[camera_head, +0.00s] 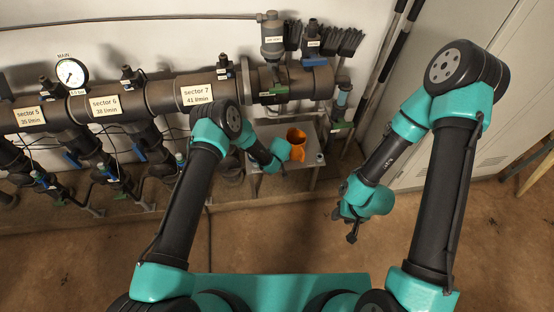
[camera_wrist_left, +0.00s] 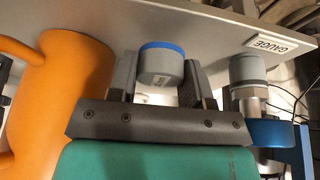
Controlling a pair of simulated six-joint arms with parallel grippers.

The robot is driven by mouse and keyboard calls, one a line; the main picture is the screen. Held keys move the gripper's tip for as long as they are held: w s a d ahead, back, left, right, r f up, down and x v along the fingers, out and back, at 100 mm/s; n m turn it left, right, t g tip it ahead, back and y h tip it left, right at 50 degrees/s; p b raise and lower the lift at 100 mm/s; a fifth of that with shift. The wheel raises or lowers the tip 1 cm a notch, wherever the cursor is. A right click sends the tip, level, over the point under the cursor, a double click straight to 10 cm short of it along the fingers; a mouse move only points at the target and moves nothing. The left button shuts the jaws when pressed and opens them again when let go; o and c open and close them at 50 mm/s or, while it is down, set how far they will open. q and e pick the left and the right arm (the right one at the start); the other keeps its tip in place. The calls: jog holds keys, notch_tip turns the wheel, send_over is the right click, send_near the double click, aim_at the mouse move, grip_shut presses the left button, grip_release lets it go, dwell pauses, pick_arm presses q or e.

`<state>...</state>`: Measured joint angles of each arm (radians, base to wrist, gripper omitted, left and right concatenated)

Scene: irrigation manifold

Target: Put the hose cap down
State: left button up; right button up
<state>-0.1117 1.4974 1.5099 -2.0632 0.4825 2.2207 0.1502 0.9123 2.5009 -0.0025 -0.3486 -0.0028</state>
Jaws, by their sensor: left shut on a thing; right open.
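The hose cap (camera_wrist_left: 162,64) is a short grey cylinder with a blue rim in the left wrist view. My left gripper (camera_wrist_left: 163,82) is shut on it, with one grey finger on each side. In the head view my left gripper (camera_head: 278,166) is at the small grey metal stand (camera_head: 308,158), beside the orange jug (camera_head: 296,140); the cap cannot be made out there. Whether the cap touches the stand is unclear. My right gripper (camera_head: 352,232) is open and empty, hanging over the brown floor away from the stand.
In the left wrist view the orange jug (camera_wrist_left: 70,85) is close on the left. A grey fitting with a blue ring (camera_wrist_left: 270,132) is close on the right, near the GAUGE label (camera_wrist_left: 271,45). Dark manifold pipes (camera_head: 150,97) run along the wall.

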pick_arm(q)
jog(key=shift+f, duration=0.6)
jog(key=o, duration=1.1)
jog(key=shift+r, duration=0.15)
jog(key=shift+r, duration=0.25)
jog(key=v, duration=1.2)
jog(key=shift+r, duration=0.25)
